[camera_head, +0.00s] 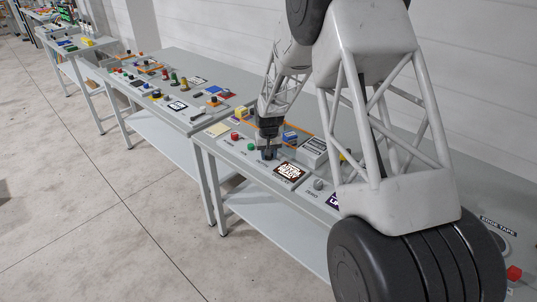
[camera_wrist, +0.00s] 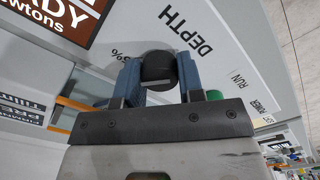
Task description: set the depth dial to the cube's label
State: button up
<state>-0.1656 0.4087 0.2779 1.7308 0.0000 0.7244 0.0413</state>
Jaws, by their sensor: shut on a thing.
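My gripper (camera_head: 268,153) is down at the control panel of the near bench. In the wrist view its two blue-grey fingers (camera_wrist: 158,82) stand on either side of a round black dial (camera_wrist: 158,65) and are shut on it. The word DEPTH (camera_wrist: 186,30) is printed on the pale panel beside the dial, with a partly hidden percent figure. I cannot read where the dial points. In the head view a yellow cube-like block (camera_head: 241,112) and a blue one (camera_head: 290,138) stand behind the gripper; I cannot tell which is the cube, and no label on either is readable.
A red button (camera_head: 235,136) and a green button (camera_head: 250,147) sit left of my gripper. A grey box (camera_head: 313,151) stands behind. My arm hides part of the bench's right side.

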jog(key=shift+m, duration=0.7)
jog(key=o, duration=0.9)
jog(key=shift+r, duration=0.1)
jog(key=shift+r, duration=3.85)
